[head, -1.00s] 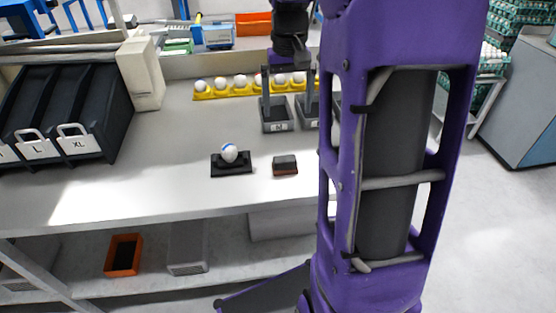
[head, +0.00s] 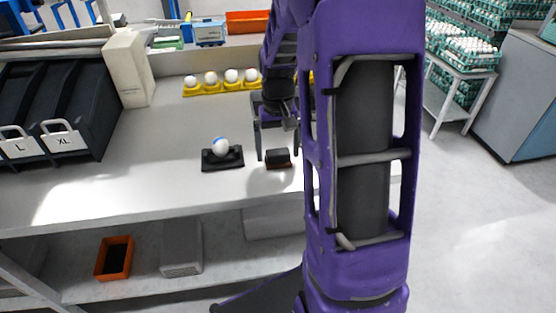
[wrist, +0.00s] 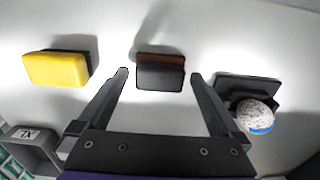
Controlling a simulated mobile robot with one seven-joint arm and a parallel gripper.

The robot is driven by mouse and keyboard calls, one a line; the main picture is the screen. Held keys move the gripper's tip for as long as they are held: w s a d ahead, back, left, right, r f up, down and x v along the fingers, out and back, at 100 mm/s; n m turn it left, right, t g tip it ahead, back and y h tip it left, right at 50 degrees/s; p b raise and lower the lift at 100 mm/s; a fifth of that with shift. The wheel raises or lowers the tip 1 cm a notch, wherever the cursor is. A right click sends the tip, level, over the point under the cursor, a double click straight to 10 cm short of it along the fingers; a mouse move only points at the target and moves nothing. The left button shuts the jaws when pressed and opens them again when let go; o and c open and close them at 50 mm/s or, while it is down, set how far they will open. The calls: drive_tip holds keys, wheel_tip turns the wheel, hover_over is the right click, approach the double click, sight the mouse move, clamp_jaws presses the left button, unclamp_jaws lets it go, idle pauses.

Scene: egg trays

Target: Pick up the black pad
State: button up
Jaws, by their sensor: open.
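The black pad (head: 278,158) is a small dark block with a reddish-brown side, lying flat on the white table. In the wrist view the black pad (wrist: 160,76) sits ahead, between the fingertips in the picture. My gripper (head: 277,155) is open and empty, pointing down over the pad with a finger to either side. In the wrist view my gripper (wrist: 159,75) also shows its two fingers spread wider than the pad. I cannot tell the exact height left between fingertips and pad.
A white egg (head: 221,147) with a blue mark rests on a black stand (head: 236,160) left of the pad. A yellow block (wrist: 56,69) lies on the pad's other side. A yellow egg holder (head: 205,90) stands behind. Black bins (head: 85,150) stand at the left.

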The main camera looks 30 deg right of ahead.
sight(278, 151)
drive_tip(key=shift+f, duration=0.65)
drive_tip(key=c, duration=1.2)
drive_tip(key=shift+r, duration=0.1)
wheel_tip(278, 151, up, 10)
drive_tip(key=shift+f+p, duration=0.1)
drive_tip(key=shift+p, duration=0.9)
